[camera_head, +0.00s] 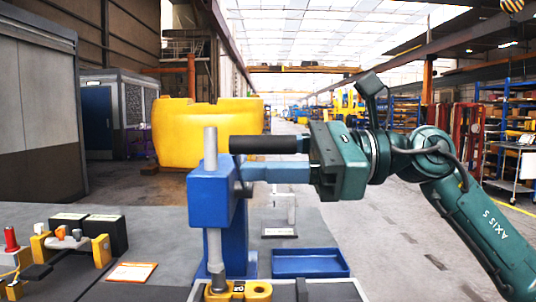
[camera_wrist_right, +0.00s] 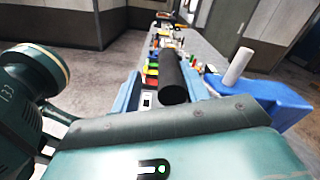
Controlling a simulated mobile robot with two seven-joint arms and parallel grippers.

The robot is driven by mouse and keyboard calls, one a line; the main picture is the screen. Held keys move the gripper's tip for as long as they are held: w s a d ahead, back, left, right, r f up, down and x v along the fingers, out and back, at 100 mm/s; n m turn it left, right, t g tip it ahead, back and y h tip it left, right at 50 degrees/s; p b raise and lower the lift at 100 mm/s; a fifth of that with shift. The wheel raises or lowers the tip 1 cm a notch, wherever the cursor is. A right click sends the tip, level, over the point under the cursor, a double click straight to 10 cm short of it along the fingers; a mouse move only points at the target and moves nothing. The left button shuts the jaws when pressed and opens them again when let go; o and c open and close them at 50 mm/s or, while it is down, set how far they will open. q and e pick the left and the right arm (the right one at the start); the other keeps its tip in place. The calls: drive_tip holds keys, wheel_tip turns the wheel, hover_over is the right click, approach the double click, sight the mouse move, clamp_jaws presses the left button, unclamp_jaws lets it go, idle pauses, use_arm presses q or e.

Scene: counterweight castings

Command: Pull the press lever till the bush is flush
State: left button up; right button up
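The blue press (camera_head: 212,200) stands on the bench, with a grey ram (camera_head: 216,250) running down through it. The press lever's black grip (camera_head: 265,144) points right, toward my right gripper (camera_head: 250,160). That gripper is open, with one blue finger just below the grip in the head view. In the right wrist view the black grip (camera_wrist_right: 172,80) lies between the two fingers, with a gap on its left. Below the ram is a yellow casting (camera_head: 257,291); I cannot make out how far the bush sits in it. My left gripper is out of view.
A blue tray (camera_head: 310,262) lies right of the press, with a small grey stand (camera_head: 290,212) behind it. Yellow fixtures (camera_head: 70,240), black boxes (camera_head: 104,232) and an orange-edged card (camera_head: 132,272) are on the bench at left.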

drive_tip(key=shift+d+r, duration=0.1)
drive_tip(key=shift+d, duration=0.3)
use_arm(q)
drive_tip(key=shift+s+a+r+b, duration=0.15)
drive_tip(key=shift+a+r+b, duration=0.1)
drive_tip(key=shift+b, duration=0.45)
use_arm(e)
drive_tip(key=d, duration=1.2)
drive_tip(key=shift+d, duration=0.25)
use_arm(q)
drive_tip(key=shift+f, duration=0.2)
